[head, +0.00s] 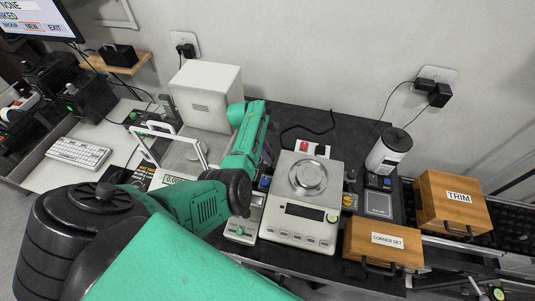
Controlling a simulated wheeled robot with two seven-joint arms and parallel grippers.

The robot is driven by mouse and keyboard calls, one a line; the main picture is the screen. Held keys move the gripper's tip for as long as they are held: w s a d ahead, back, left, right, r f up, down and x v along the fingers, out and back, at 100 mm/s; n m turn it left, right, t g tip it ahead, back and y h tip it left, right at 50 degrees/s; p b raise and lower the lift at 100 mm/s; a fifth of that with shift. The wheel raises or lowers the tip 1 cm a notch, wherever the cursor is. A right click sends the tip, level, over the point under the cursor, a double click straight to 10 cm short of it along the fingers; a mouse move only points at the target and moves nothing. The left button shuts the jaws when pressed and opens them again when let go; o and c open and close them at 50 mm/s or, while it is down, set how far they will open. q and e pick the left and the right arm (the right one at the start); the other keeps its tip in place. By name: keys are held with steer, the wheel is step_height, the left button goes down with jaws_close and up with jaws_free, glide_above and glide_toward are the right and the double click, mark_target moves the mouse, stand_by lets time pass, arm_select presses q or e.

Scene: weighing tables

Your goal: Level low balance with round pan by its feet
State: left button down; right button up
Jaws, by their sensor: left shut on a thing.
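The low balance (274,225) is a pale, flat box on the dark table, with a round steel pan (308,175) on top. Its display (305,212) looks dark, with a row of buttons along the front. My right gripper is not in view.
Left stands a balance with a glass-framed shield (160,150) and a white box (205,95) behind. Right are a small scale (379,204), a white canister (388,153) and wooden boxes marked CORNER SET (382,248) and TRIM (452,205). The table's back is mostly clear.

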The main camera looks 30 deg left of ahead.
arm_select(q)
steer(key=m, duration=0.1)
steer(key=m+g+b, duration=0.1)
steer(key=shift+w+f+m, duration=0.1)
steer(key=shift+f+m, duration=0.1)
steer(key=shift+m, duration=0.2)
steer(key=shift+w+f+m+g+b, duration=0.1)
steer(key=shift+m+g+b, duration=0.3)
steer(key=shift+m+b, duration=0.5)
steer(key=m+g+b, duration=0.1)
steer(key=m+b, duration=0.3)
steer(key=shift+w+g, duration=0.1)
steer(key=shift+g, duration=0.2)
steer(key=shift+m+g+b, duration=0.4)
steer(key=shift+m+b, duration=0.6)
steer(key=shift+b, duration=0.1)
steer(key=shift+r, duration=0.2)
steer(key=shift+c, duration=2.2)
jaws_free()
steer(key=shift+w+r, duration=0.1)
steer(key=shift+r, duration=0.05)
